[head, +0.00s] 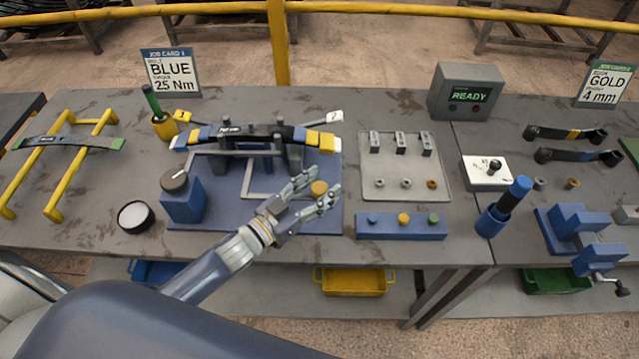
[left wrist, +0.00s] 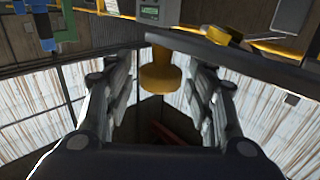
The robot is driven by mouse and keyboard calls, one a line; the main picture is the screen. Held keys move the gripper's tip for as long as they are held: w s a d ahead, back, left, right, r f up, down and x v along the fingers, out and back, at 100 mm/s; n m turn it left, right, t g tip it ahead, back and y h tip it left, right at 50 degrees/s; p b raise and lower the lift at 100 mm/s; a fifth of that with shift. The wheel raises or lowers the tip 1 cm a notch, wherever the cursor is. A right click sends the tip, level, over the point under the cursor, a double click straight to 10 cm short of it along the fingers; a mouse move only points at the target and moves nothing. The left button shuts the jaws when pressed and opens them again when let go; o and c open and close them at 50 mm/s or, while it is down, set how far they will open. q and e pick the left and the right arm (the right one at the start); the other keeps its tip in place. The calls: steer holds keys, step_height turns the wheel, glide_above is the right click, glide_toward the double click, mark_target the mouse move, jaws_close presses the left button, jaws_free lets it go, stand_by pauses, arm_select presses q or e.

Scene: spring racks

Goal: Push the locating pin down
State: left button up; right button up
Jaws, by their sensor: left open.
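A yellow knob (head: 319,188), which looks like the locating pin's head, stands at the right side of the blue fixture base (head: 218,215). My left gripper (head: 322,182) is open, with its fingers on either side of this knob. The left wrist view shows the yellow knob (left wrist: 160,78) between the spread fingers, with a gap on each side. My right gripper is not in view.
A blue block with a dark knob (head: 182,198) stands left of my forearm. A blue button box (head: 400,226) with three buttons lies right of the gripper, before a grey tray (head: 448,180). A grey box reading READY (head: 465,92) stands behind.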

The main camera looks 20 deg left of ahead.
mark_target(316, 201)
arm_select(q)
steer(key=shift+w, duration=0.1)
jaws_close()
step_height(316, 201, down, 5)
steer(key=b, duration=0.3)
steer(key=shift+d+r, duration=0.1)
steer(key=shift+r, duration=0.05)
steer(key=shift+f, duration=0.2)
steer(key=shift+w+r, duration=0.1)
steer(key=shift+r, duration=0.2)
steer(key=shift+c, duration=0.5)
jaws_free()
steer(key=shift+o, duration=0.5)
steer(key=shift+r, duration=0.1)
steer(key=shift+s, duration=0.25)
